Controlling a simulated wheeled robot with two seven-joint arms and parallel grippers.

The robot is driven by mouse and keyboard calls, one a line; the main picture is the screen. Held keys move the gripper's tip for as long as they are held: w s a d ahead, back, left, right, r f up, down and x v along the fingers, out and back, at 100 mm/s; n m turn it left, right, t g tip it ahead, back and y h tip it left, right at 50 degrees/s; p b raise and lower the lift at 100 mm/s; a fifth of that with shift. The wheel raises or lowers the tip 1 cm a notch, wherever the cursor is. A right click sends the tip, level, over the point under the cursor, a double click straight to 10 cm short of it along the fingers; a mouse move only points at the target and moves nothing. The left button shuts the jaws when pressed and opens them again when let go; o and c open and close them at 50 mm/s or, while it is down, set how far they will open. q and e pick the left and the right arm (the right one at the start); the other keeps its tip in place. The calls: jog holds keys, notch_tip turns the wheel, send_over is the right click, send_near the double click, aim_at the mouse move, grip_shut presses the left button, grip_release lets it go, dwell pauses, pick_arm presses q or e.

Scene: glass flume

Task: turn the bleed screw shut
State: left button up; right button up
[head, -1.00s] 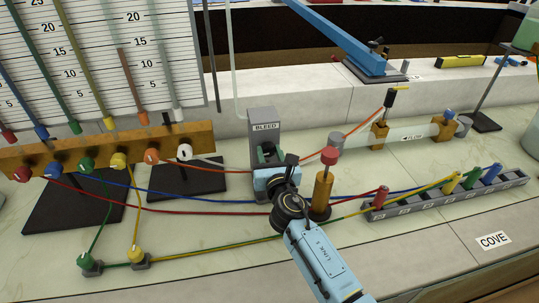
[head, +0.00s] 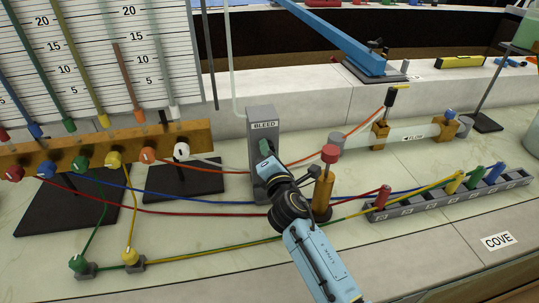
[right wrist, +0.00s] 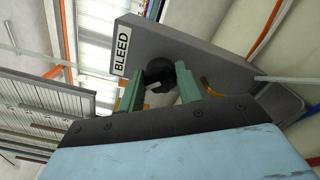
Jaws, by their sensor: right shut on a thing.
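The grey bleed block (head: 262,120) labelled BLEED stands upright on the bench in the middle of the head view. In the right wrist view the bleed screw (right wrist: 159,72) is a round black knob with a white mark on the block's face (right wrist: 210,60). My right gripper (head: 266,149) reaches the block from the front, its body turned edge-on and covering the screw in the head view. In the right wrist view its two green fingers (right wrist: 160,85) stand on either side of the knob, shut on it. My left gripper is out of view.
A manometer panel (head: 100,60) with coloured tubes stands at the left. Coloured hoses (head: 180,201) cross the bench. A grey port rail (head: 430,205) lies at the right.

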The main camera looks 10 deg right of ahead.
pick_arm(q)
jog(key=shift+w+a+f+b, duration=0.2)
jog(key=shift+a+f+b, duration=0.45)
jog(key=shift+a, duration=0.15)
pick_arm(e)
jog(key=m, duration=0.8)
jog(key=shift+f+m, duration=0.15)
jog(key=shift+m, duration=0.15)
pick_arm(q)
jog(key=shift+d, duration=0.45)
pick_arm(e)
jog(key=o, duration=1)
jog(key=shift+s, duration=0.1)
